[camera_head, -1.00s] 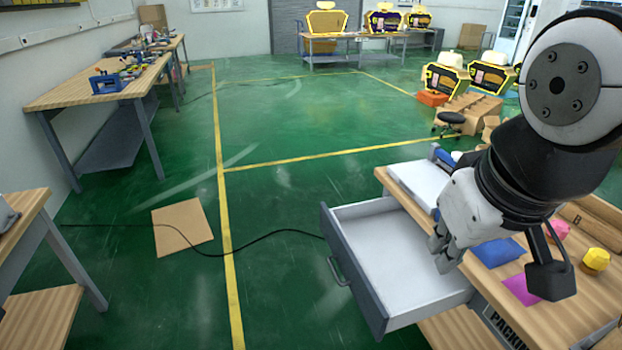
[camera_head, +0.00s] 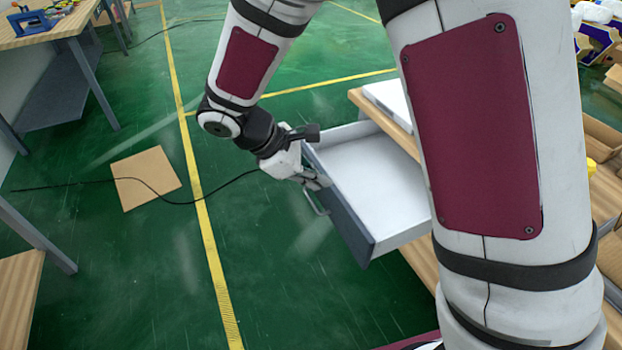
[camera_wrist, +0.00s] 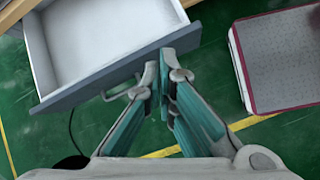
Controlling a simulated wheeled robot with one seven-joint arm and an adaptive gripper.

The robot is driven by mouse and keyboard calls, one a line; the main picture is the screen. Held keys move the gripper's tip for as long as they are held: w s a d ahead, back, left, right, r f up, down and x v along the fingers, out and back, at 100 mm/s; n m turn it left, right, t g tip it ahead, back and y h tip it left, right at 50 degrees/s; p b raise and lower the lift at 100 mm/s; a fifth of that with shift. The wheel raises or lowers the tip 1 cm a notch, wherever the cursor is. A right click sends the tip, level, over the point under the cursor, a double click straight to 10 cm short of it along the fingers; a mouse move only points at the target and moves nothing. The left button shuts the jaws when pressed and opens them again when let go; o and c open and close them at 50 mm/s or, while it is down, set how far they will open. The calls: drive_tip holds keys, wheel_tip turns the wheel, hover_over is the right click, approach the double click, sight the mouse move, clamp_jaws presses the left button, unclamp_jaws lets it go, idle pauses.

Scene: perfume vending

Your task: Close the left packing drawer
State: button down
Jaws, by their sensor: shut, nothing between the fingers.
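The packing drawer (camera_head: 375,185) is pulled out from the wooden table and stands open and empty. It has a white inside and a grey front (camera_head: 340,212). A thin metal handle (camera_head: 314,203) is on the outside of the front. My gripper (camera_head: 324,183) is shut and empty at the outer side of the drawer front, near the handle. In the wrist view the fingertips (camera_wrist: 160,80) are together close to the grey front (camera_wrist: 105,82), beside the handle (camera_wrist: 128,90). I cannot tell whether they touch the drawer.
The wooden packing table (camera_head: 385,117) is partly hidden behind my arm. A white item (camera_head: 388,101) lies on its edge. A cardboard sheet (camera_head: 145,178) and a black cable (camera_head: 60,186) lie on the green floor to the left. The floor in front of the drawer is mostly clear.

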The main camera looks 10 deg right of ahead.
drive_tip(key=w+a+f+n+t+h+b, duration=0.1)
drive_tip(key=w+a+f+n, duration=0.15)
drive_tip(key=f, duration=0.55)
drive_tip(key=w+a+f+n+b, duration=0.1)
drive_tip(key=a+f+n+b, duration=0.15)
drive_tip(key=f, duration=0.55)
drive_tip(key=shift+w+d+r+p+x, duration=0.15)
drive_tip(key=shift+d+r+x, duration=0.2)
drive_tip(key=shift+x, duration=1.6)
drive_tip(key=shift+w+d+r+p+x, duration=0.1)
drive_tip(key=shift+d+r+x, duration=0.2)
drive_tip(key=shift+x, duration=1.65)
drive_tip(key=shift+w+d+r+p+x, duration=0.15)
drive_tip(key=shift+d+r+x, duration=0.2)
drive_tip(key=shift+x, duration=1.6)
drive_tip(key=b, duration=0.5)
hover_over(415, 197)
drive_tip(key=a, duration=0.1)
drive_tip(key=shift+f, duration=0.1)
drive_tip(key=shift+w+d, duration=0.1)
drive_tip(key=shift+d, duration=0.4)
